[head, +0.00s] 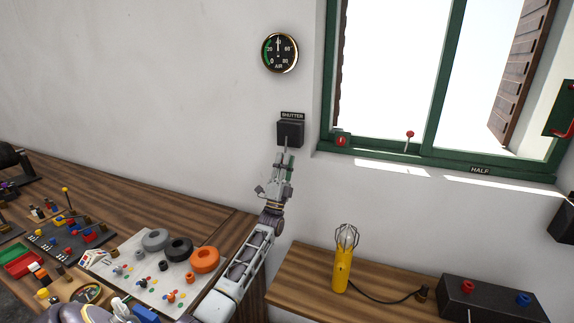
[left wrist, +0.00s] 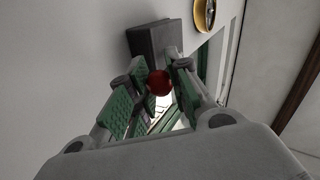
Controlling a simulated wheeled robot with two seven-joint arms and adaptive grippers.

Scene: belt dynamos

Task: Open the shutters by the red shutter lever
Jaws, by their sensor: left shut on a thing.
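The shutter box (head: 291,133) is a black box on the wall under a SHUTTER label, left of the window. A lever stem (head: 286,147) sticks out of it. My left gripper (head: 285,162) is shut on the lever's end just below the box. In the left wrist view the lever's red ball knob (left wrist: 158,82) shows between the green-padded fingers (left wrist: 155,92), in front of the dark box (left wrist: 152,40). In the head view the knob is hidden by the fingers. Brown slatted shutters show outside the window: the right one (head: 522,70) stands swung outward, the left one is a narrow strip (head: 340,50).
The green window frame (head: 438,158) bears a small red-knobbed lever (head: 409,138) and a HALF label. An air gauge (head: 280,53) hangs above the box. A yellow caged lamp (head: 342,265) stands on the right bench. The left bench (head: 130,205) carries rings, boards and small parts.

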